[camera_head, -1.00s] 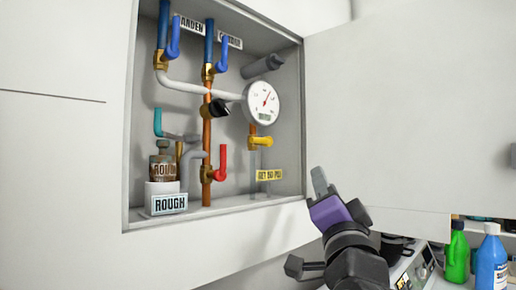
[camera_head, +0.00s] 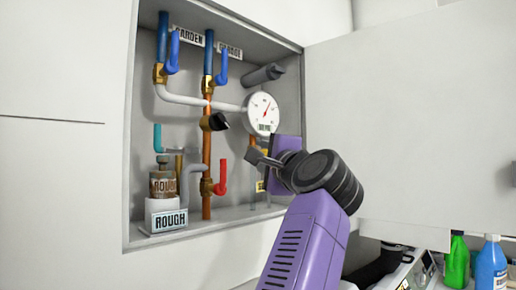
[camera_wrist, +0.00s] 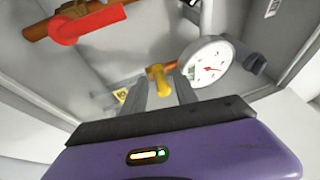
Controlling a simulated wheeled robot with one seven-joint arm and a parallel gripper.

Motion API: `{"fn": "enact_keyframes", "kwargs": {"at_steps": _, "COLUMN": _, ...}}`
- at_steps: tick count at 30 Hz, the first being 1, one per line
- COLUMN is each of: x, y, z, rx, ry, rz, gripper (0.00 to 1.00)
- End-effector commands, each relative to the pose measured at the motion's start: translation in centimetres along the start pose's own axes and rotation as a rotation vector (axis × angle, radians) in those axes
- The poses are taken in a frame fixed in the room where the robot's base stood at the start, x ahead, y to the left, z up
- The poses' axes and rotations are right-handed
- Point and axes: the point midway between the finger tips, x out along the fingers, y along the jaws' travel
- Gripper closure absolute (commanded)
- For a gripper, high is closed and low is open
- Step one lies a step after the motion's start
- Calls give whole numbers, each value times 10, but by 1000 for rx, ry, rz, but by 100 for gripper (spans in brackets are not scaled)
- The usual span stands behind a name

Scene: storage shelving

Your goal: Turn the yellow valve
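The yellow valve (camera_wrist: 158,76) shows in the wrist view as a small yellow handle below the white gauge. It lies between the two fingertips of my gripper (camera_wrist: 161,88), which stand apart on either side of it. I cannot tell whether either finger touches it. In the head view my gripper (camera_head: 256,156) reaches into the wall cabinet just below the gauge and hides most of the yellow valve. The gripper is open.
The white gauge (camera_head: 262,113) is close above my gripper. A red valve (camera_head: 221,172) and copper pipe (camera_head: 206,150) are to the left. Blue valves (camera_head: 222,66) are above. The cabinet door (camera_head: 410,120) stands open at right. A ROUGH-labelled jar (camera_head: 163,183) sits lower left.

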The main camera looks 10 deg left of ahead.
Motion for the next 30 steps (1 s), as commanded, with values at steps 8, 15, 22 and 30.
{"fn": "enact_keyframes", "kwargs": {"at_steps": 8, "x": 28, "y": -1, "z": 0, "rx": 0, "ry": 0, "rz": 0, "gripper": 65}}
{"fn": "enact_keyframes", "kwargs": {"at_steps": 15, "x": 32, "y": 0, "z": 0, "rx": 0, "ry": 1, "rz": -2, "gripper": 65}}
{"fn": "enact_keyframes", "kwargs": {"at_steps": 22, "x": 32, "y": 0, "z": 0, "rx": -1, "ry": 1, "rz": -1, "gripper": 84}}
{"fn": "enact_keyframes", "kwargs": {"at_steps": 30, "x": 32, "y": 0, "z": 0, "rx": -1, "ry": 1, "rz": -1, "gripper": 100}}
